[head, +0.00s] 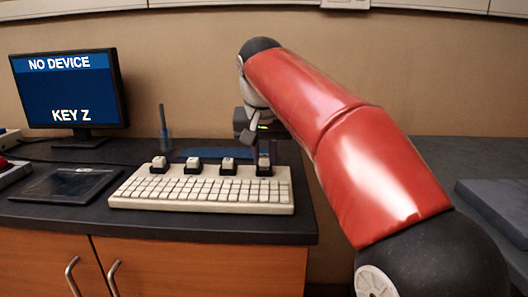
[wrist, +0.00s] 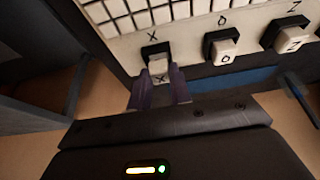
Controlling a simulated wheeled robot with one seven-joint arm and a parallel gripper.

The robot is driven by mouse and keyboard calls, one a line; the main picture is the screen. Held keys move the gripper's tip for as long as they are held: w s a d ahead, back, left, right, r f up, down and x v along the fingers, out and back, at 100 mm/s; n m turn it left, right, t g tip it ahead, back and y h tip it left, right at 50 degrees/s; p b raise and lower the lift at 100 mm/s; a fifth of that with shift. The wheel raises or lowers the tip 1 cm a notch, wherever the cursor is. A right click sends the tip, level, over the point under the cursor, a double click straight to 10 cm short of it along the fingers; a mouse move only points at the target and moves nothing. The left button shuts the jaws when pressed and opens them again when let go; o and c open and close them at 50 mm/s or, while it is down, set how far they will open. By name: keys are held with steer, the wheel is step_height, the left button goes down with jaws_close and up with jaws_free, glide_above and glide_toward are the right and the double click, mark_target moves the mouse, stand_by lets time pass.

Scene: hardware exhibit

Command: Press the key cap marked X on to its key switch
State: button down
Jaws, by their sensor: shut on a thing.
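The pale key cap marked X (wrist: 158,67) is between the fingertips of my gripper (wrist: 159,92), which is shut on it. The cap is over the black key switch (wrist: 149,51) beside the printed X; I cannot tell whether it is fully seated. In the head view my gripper (head: 264,150) points down at the rightmost switch on the back edge of the cream keyboard (head: 125,197), and the cap (head: 264,169) shows there below the fingers. The neighbouring O cap (wrist: 226,47) and Z cap (wrist: 292,40) stand apart from my gripper.
A monitor (head: 68,88) at the left reads NO DEVICE and KEY Z. A black tablet (head: 68,185) lies left of the keyboard. A blue upright tool (head: 163,122) and a blue mat (head: 205,154) are behind it. The dark table (head: 200,228) ends just right of the keyboard.

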steer(key=shift+f, duration=0.4)
stand_by(0.3)
steer(key=c, duration=0.7)
jaws_free()
step_height(320, 180, up, 5)
steer(key=p, duration=0.5)
steer(key=shift+r, duration=1.05)
